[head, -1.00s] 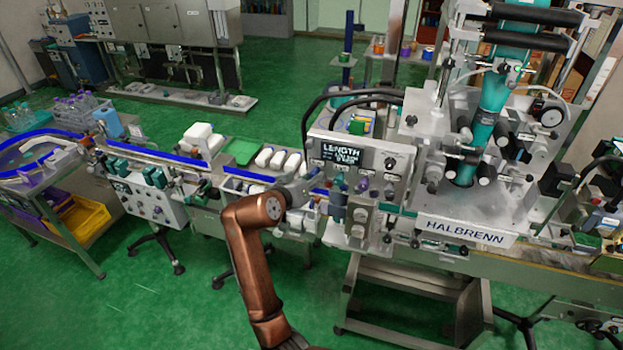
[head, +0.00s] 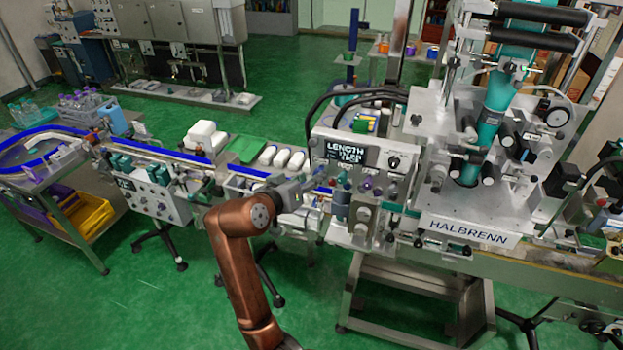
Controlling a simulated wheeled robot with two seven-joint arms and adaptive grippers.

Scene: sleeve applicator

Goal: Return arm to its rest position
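I see nothing clearly held.
The HALBRENN sleeve machine (head: 468,232) stands close on the right. A conveyor with blue rails (head: 165,152) runs to the left, with white containers (head: 283,158) and a green sheet (head: 246,149) behind it. Green floor (head: 130,305) is clear at the lower left.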

